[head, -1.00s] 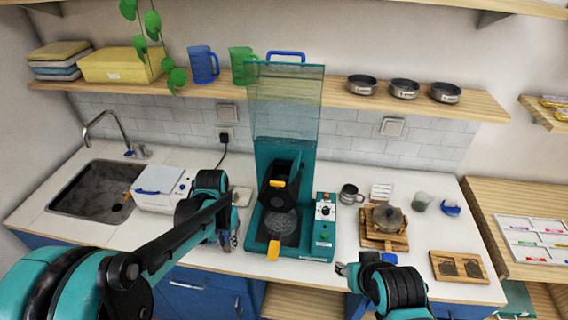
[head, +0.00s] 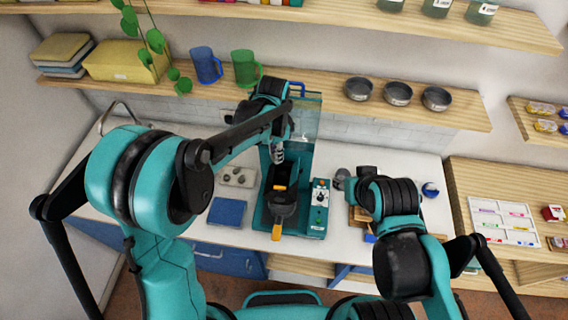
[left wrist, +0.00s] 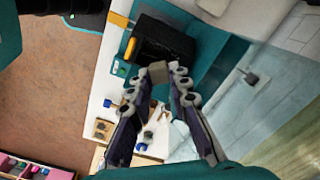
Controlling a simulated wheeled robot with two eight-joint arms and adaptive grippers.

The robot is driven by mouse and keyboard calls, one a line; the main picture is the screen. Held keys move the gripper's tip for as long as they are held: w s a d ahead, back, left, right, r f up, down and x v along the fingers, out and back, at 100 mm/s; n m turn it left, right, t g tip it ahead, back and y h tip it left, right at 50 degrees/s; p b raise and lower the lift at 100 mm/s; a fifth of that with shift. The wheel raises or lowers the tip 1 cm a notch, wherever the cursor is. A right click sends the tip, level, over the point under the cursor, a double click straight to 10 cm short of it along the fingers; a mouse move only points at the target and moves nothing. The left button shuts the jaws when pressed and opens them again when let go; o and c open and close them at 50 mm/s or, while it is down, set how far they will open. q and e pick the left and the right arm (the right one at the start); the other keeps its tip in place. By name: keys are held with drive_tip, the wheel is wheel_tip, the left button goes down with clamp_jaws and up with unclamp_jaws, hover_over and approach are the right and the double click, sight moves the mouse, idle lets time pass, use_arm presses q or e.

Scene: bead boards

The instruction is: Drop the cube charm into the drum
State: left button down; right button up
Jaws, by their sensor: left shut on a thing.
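The teal machine (head: 313,218) stands on the white counter with its clear shield raised. A black drum-like part (head: 283,204) sits in it, with an orange handle at its front; a black body of the machine also shows in the left wrist view (left wrist: 165,42). My left gripper (head: 277,153) is above the machine, towards its back. In the left wrist view its fingers (left wrist: 160,84) are shut on a small grey-beige cube charm (left wrist: 158,71). The drum's opening is not clearly visible. My right gripper (head: 343,179) is low, right of the machine; its jaws are too small to judge.
A blue square (head: 227,212) and a pale tray (head: 238,177) with grey pieces lie left of the machine. A shelf (head: 300,101) with mugs and bowls runs along the wall above. A side table (head: 512,185) stands at the right.

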use_arm(q)
drive_tip(key=shift+w+d+r, duration=0.15)
drive_tip(key=shift+r, duration=0.15)
drive_tip(key=shift+f, duration=0.15)
drive_tip(key=shift+f+b, duration=0.5)
drive_tip(key=shift+f, duration=0.15)
wheel_tip(320, 180, down, 4)
drive_tip(key=shift+f+b, duration=0.2)
drive_tip(key=shift+b, duration=1)
drive_tip(key=c, duration=1.3)
unclamp_jaws()
drive_tip(key=shift+c, duration=0.2)
